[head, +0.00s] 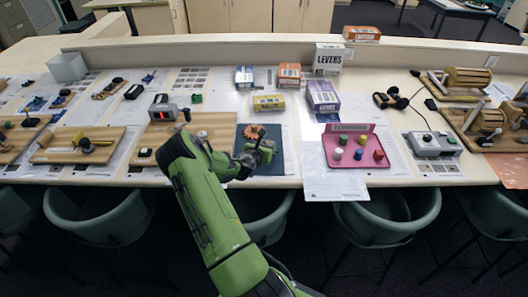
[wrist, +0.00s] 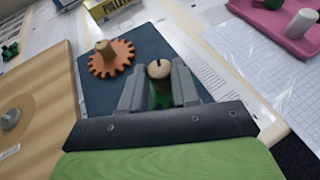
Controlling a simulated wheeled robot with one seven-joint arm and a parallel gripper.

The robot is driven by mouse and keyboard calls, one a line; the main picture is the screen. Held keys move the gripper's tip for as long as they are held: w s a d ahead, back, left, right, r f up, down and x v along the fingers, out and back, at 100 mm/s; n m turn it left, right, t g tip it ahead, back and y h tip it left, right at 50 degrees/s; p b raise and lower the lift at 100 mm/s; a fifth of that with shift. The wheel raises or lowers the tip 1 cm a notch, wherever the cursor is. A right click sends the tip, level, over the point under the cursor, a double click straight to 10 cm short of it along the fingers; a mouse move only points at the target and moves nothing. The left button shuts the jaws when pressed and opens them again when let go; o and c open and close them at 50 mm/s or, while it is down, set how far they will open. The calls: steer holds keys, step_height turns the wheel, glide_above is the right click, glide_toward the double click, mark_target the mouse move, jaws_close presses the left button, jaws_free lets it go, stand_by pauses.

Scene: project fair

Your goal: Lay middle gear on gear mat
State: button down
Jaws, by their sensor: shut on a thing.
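A dark blue-grey gear mat (head: 282,166) lies on the table; it also fills the middle of the wrist view (wrist: 98,92). An orange gear (wrist: 110,60) with a wooden knob lies on its far left part, also visible in the head view (head: 254,131). My gripper (wrist: 158,82) is over the mat, nearer its front right. It is shut on the wooden knob (wrist: 158,68) of a green gear (wrist: 161,97). The fingers hide most of this gear, so I cannot tell whether it touches the mat.
A wooden board (head: 205,130) adjoins the mat on the left, with a small green part (head: 197,98) behind it. A pink tray (head: 345,161) with several coloured pegs stands to the right. A yellow pulley box (head: 268,102) stands behind the mat.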

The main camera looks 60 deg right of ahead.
steer(key=shift+f, duration=1.55)
steer(key=shift+s+f+b, duration=0.1)
steer(key=shift+f+b, duration=0.1)
steer(key=shift+b, duration=0.1)
steer(key=c, duration=0.8)
jaws_free()
steer(key=shift+c, duration=0.2)
